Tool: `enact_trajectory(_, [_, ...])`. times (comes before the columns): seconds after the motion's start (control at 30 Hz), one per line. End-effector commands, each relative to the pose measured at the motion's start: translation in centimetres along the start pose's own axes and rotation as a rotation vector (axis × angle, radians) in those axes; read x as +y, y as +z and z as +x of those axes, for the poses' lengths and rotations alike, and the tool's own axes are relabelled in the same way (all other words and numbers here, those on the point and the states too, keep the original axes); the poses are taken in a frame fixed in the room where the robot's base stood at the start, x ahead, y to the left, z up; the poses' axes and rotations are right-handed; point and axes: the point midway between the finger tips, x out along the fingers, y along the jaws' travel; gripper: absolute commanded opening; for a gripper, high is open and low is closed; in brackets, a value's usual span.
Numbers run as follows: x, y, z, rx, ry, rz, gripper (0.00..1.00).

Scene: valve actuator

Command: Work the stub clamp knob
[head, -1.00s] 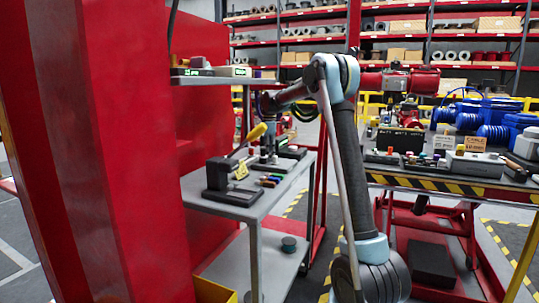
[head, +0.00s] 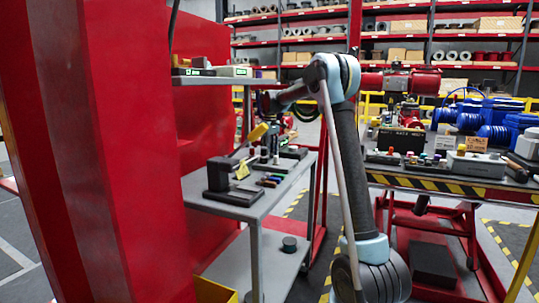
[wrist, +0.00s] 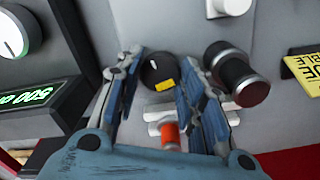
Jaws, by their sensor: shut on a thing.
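In the wrist view a round black knob (wrist: 157,71) with a yellow mark sits on a grey panel. I cannot read a label naming this knob. In the head view my gripper is small and dark above the grey cart, and the knob cannot be made out there.
A black knurled cylinder (wrist: 236,76) stands close to the right finger. An orange piece (wrist: 170,136) lies between the fingers, nearer my palm. A green-lit display (wrist: 38,98) is at left. The cart (head: 258,207) carries a black lever fixture (head: 222,177).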

Motion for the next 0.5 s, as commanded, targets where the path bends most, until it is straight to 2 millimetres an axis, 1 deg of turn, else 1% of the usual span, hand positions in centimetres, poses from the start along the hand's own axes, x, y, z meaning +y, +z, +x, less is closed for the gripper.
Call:
enact_trajectory(0.03, [0.36, -0.04, -0.05, 0.003, 0.005, 0.047, 0.12])
enact_trajectory(0.5, [0.35, 0.03, -0.03, 0.002, 0.005, 0.494, 0.12])
